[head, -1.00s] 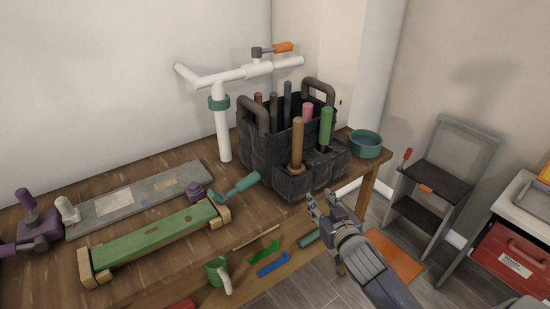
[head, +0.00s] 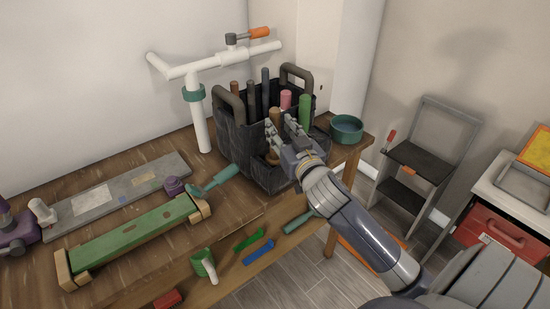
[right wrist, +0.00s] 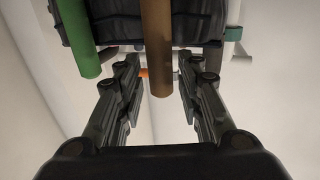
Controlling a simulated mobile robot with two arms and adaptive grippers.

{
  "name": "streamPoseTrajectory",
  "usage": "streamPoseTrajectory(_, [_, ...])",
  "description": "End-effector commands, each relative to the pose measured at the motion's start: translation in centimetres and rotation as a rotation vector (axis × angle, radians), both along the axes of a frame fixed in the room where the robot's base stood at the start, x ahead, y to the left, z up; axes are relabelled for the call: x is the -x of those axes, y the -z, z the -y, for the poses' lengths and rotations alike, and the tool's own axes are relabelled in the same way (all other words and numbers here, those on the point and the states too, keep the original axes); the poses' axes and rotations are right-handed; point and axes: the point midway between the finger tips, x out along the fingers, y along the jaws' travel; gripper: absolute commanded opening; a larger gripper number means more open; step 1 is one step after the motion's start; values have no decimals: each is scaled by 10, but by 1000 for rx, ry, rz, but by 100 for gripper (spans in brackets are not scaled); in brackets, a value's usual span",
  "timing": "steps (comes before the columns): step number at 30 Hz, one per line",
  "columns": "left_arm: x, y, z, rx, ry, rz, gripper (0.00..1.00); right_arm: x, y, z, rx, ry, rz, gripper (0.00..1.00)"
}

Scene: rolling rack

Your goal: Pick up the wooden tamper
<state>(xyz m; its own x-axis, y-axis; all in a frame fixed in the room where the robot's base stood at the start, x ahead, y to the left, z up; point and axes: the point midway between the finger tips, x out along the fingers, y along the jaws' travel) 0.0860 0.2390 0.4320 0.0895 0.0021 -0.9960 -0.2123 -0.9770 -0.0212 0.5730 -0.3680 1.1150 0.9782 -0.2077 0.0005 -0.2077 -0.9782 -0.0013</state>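The wooden tamper (head: 275,114) is a brown round handle standing upright in a front pocket of the black tool bag (head: 236,150). Its lower part is partly hidden behind my right gripper in the head view. My right gripper (head: 281,132) is open at the front of the bag, with its fingers at the handle. In the right wrist view the brown handle (right wrist: 157,50) lies between the two open fingers (right wrist: 159,75), with a gap visible on both sides. My left gripper is not in view.
A green handle (head: 305,108) stands right of the tamper, close to my right gripper. A teal bowl (head: 346,128) sits on the bench corner to the right. White pipes (head: 200,125) rise behind left. A green-topped wooden piece (head: 130,232) lies on the bench.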

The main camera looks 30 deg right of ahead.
Motion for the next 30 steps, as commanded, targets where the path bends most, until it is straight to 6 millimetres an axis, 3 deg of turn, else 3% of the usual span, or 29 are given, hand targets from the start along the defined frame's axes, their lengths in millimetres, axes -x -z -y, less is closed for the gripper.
streamPoseTrajectory(3, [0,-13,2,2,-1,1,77,-18,-7,5,4,1,0,34])
streamPoseTrajectory(7, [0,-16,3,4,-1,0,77,-32,-5,8,0,1,0,34])
streamPoseTrajectory(17, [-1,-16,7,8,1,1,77,-39,-2,9,1,0,1,34])
streamPoseTrajectory(18, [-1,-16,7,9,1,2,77,-39,-2,9,1,0,0,32])
streamPoseTrajectory(22, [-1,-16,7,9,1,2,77,-39,-2,9,1,0,0,2])
streamPoseTrajectory(30, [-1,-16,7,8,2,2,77,-39,-4,9,2,0,4,0])
